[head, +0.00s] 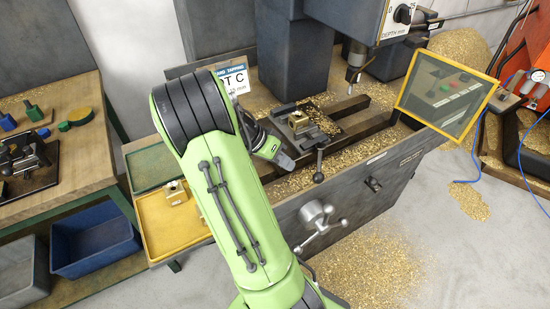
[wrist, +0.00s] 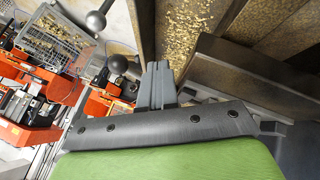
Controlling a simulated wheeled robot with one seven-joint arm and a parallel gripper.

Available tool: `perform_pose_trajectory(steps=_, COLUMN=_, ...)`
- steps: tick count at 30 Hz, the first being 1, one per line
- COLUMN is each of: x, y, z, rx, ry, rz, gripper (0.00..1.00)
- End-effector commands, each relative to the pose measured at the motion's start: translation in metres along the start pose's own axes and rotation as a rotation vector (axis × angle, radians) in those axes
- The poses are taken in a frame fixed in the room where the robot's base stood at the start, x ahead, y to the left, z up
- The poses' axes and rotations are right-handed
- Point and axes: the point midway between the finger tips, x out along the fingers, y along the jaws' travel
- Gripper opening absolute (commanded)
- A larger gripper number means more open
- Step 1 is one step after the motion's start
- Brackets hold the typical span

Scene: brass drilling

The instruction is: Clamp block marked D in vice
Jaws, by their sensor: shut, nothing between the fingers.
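A brass block (head: 298,119) sits at the jaws of the dark vice (head: 318,132) on the drill table; I cannot tell how tightly the jaws hold it. The vice handle ends in a black ball (head: 318,177) at the table's front edge. Other brass blocks (head: 175,193) stand in the yellow tray (head: 158,238) at the left. No letter on any block is readable. My gripper (head: 289,164) is shut and empty, just left of the handle and in front of the vice. Its closed fingers (wrist: 158,82) also show in the wrist view, pointing toward chip-covered metal.
The drill chuck (head: 354,68) hangs right of the vice. A yellow-framed guard (head: 444,95) stands at the right. A three-armed feed wheel (head: 316,217) sticks out in front. A green tray (head: 150,168) lies behind the yellow one. Brass chips cover the table and floor.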

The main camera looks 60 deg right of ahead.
Motion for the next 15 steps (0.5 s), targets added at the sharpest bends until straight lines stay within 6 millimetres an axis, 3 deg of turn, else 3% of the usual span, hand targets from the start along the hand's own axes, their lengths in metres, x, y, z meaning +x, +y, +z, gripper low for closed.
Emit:
perform_pose_trajectory(steps=3, x=0.029, y=0.0, z=0.002, rx=0.002, ry=-0.003, rz=0.003, gripper=0.0)
perform_pose_trajectory(steps=9, x=0.034, y=0.031, z=-0.003, rx=0.002, ry=-0.002, rz=-0.001, gripper=0.0)
perform_pose_trajectory(steps=15, x=0.035, y=0.038, z=-0.003, rx=0.0, ry=-0.001, rz=-0.001, gripper=0.0)
